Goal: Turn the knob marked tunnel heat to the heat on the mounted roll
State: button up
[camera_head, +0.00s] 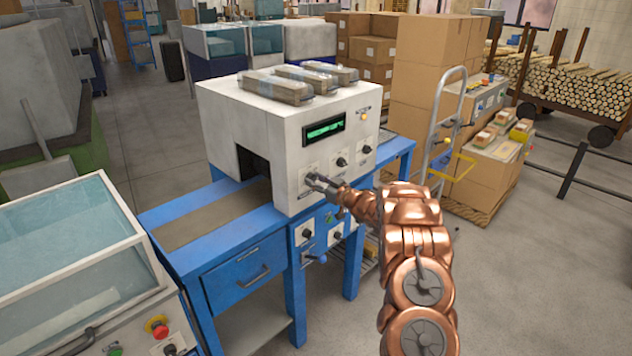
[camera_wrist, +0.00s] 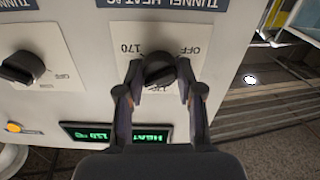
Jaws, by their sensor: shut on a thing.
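The tunnel machine (camera_head: 285,190) is a white box on a blue frame with a green-lit display (camera_head: 324,129) on its front. My gripper (camera_head: 316,182) is at the leftmost knob of the upper front row and hides it in the head view. In the wrist view, which is upside down, my gripper (camera_wrist: 158,88) is shut on a dark knob (camera_wrist: 158,66). Its plate shows 170 on one side and OFF on the other. The label above reads TUNNEL HEAT (camera_wrist: 150,3). The display (camera_wrist: 118,132) shows HEAT and a temperature. I cannot make out a mounted roll.
Another dark knob (camera_wrist: 20,67) and an orange lamp (camera_wrist: 13,127) sit beside the held knob. Wrapped packs (camera_head: 275,87) lie on top of the machine. A hand truck (camera_head: 440,135) and boxes stand right.

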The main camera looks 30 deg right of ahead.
jog(key=shift+f, duration=0.1)
jog(key=o, duration=1.1)
jog(key=shift+o, duration=0.2)
jog(key=v, duration=1.2)
